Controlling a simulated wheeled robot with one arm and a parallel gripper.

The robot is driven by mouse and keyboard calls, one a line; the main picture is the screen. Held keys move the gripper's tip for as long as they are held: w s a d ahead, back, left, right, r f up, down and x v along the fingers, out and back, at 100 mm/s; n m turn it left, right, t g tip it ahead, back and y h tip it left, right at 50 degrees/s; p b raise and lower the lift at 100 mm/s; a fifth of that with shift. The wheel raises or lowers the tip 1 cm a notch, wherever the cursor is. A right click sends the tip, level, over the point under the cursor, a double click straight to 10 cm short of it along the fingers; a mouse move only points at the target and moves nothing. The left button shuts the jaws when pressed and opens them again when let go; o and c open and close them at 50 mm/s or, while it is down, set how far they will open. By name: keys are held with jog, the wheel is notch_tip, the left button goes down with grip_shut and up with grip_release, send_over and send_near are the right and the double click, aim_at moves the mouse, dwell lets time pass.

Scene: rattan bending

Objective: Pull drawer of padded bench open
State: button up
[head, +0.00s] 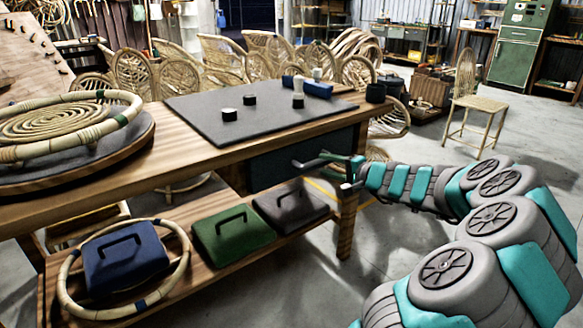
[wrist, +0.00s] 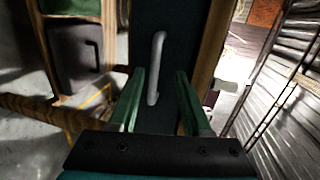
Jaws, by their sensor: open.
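The padded bench is a wooden workbench (head: 190,158) with a grey pad (head: 262,112) on its top. Its dark drawer front (head: 285,165) sits under the top near the right end and looks closed. In the wrist view the dark drawer front (wrist: 167,28) carries a pale bar handle (wrist: 156,68). My gripper (wrist: 161,73) is open, with one green finger on each side of the handle's lower part. I cannot tell whether a finger touches it. In the head view my gripper (head: 320,172) is at the drawer's right part, and the handle is not clear there.
The lower shelf holds a blue case (head: 125,262) in a rattan ring, a green case (head: 232,236) and a dark case (head: 292,206). A bench leg (head: 346,225) stands just below my gripper. The floor at right is open up to a rattan chair (head: 478,103).

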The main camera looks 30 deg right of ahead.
aim_at(319, 162)
jog(key=shift+m+h, duration=0.4)
jog(key=w, duration=0.2)
jog(key=w+d+f, duration=0.1)
jog(key=w, duration=0.1)
jog(key=w+f, duration=0.1)
jog(key=w, duration=0.2)
jog(key=shift+d+f, duration=0.15)
jog(key=shift+d, duration=0.1)
grip_shut()
dwell(1.0)
